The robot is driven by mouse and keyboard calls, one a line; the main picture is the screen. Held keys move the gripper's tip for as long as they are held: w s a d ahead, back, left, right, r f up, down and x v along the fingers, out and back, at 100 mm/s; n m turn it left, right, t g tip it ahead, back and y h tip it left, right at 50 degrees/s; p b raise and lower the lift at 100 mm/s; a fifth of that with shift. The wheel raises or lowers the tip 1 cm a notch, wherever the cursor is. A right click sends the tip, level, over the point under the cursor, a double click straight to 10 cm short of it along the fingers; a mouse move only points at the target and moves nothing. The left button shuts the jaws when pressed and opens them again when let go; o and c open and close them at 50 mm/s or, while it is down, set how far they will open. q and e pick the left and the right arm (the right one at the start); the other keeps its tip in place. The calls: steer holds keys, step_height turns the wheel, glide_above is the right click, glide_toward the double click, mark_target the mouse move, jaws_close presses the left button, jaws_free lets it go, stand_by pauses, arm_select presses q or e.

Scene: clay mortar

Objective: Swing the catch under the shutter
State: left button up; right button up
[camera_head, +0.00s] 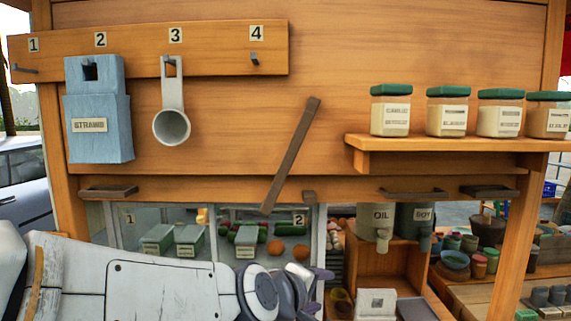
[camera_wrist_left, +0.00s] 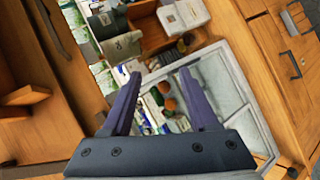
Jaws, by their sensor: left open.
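A long dark bar (camera_head: 290,155), which looks like the catch, lies slanted across the wooden shutter panel (camera_head: 230,120). The bar cannot be made out in that view. My right gripper is in neither view.
A hook board (camera_head: 210,58) holds a blue box and a white scoop. A shelf (camera_head: 450,145) carries several green-lidded jars. Dark handles (camera_head: 108,191) sit along the rail. Glass-fronted compartments (camera_head: 260,232) and dispensers (camera_head: 383,222) lie below, close to my left arm.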

arm_select(q)
steer(key=w+r+n+t+y, duration=0.2)
steer(key=w+r+n+t, duration=0.3)
steer(key=r+n, duration=0.7)
steer(key=n+t+y+p, duration=0.1)
steer(key=n+t+y, duration=0.25)
steer(key=n, duration=0.65)
glide_toward(286, 164)
steer(key=w, duration=0.1)
steer(key=shift+g+y, duration=0.35)
steer(key=shift+y, duration=0.1)
steer(key=w+p, duration=0.1)
steer(key=w, duration=0.2)
steer(key=w+p, duration=0.1)
steer(key=w, duration=0.2)
steer(key=w+p, duration=0.2)
steer(key=w, duration=0.1)
steer(key=shift+w+d+r, duration=0.1)
steer(key=shift+d+r, duration=0.2)
steer(key=shift+w+f, duration=0.1)
steer(key=shift+w, duration=0.35)
jaws_close()
